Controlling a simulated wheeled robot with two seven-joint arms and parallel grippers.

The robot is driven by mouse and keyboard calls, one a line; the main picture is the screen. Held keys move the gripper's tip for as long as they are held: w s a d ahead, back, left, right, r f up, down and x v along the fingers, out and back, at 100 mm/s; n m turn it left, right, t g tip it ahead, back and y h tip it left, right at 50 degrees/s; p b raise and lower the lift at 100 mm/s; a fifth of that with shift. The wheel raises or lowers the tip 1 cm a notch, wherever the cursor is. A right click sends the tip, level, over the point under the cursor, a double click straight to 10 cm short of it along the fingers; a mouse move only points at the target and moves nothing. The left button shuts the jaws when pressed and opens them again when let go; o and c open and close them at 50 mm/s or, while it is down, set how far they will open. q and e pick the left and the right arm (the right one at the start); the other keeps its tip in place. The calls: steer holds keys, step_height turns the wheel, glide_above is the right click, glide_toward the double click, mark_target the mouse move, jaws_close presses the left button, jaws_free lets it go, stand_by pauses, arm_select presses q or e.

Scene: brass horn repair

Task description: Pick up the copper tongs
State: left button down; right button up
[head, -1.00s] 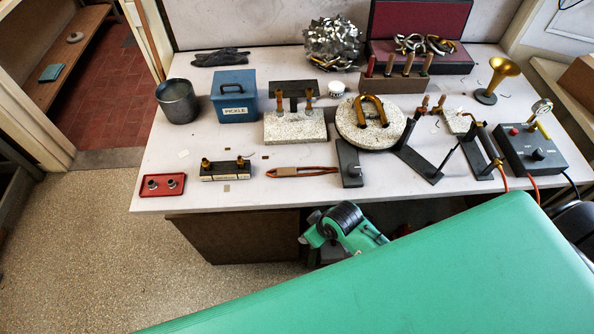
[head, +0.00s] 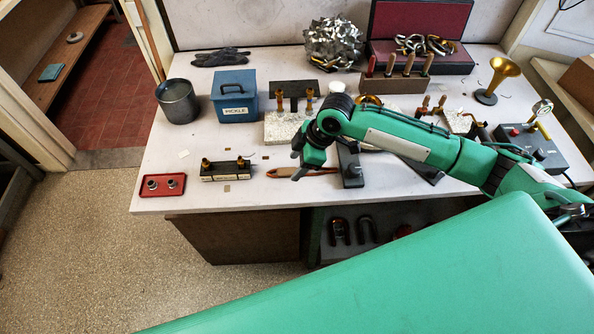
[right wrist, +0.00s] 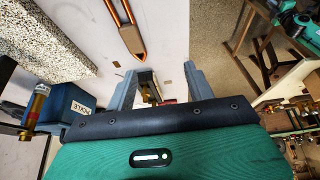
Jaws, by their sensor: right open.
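The copper tongs (head: 319,171) lie flat near the front edge of the white table, partly hidden by my right gripper in the head view. In the right wrist view the tongs (right wrist: 132,38) show at the top, with two copper-coloured arms and a wider pointed end, ahead of the fingers and not between them. My right gripper (head: 297,167) is over the tongs in the head view. In the right wrist view its two fingers (right wrist: 160,82) are wide apart, with nothing gripped. My left gripper is not in view.
Left of the tongs is a dark block with brass posts (head: 227,169), then a red tray (head: 158,186). A granite slab (head: 279,128) and the blue pickle box (head: 234,97) stand behind. A dark stand (head: 350,168) is close right of the tongs.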

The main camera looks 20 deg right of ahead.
steer(key=w+d+r, duration=0.3)
steer(key=d+r, duration=0.1)
steer(key=d, duration=0.2)
steer(key=p, duration=0.2)
glide_above(294, 170)
steer(key=d, duration=0.2)
steer(key=shift+h, duration=0.3)
steer(key=f, duration=0.8)
steer(key=shift+s+d, duration=0.2)
steer(key=shift+s, duration=0.05)
steer(key=x, duration=0.1)
steer(key=p+x, duration=0.2)
steer(key=shift+s+a+f, duration=0.1)
steer(key=shift+s+f, duration=0.1)
steer(key=shift+f, duration=0.15)
steer(key=shift+w+a+f+p, duration=0.1)
steer(key=shift+f+p, duration=0.1)
steer(key=shift+f, duration=0.15)
steer(key=shift+a+f+p, duration=0.1)
steer(key=shift+f+p, duration=0.05)
steer(key=shift+f, duration=0.2)
steer(key=c, duration=1.1)
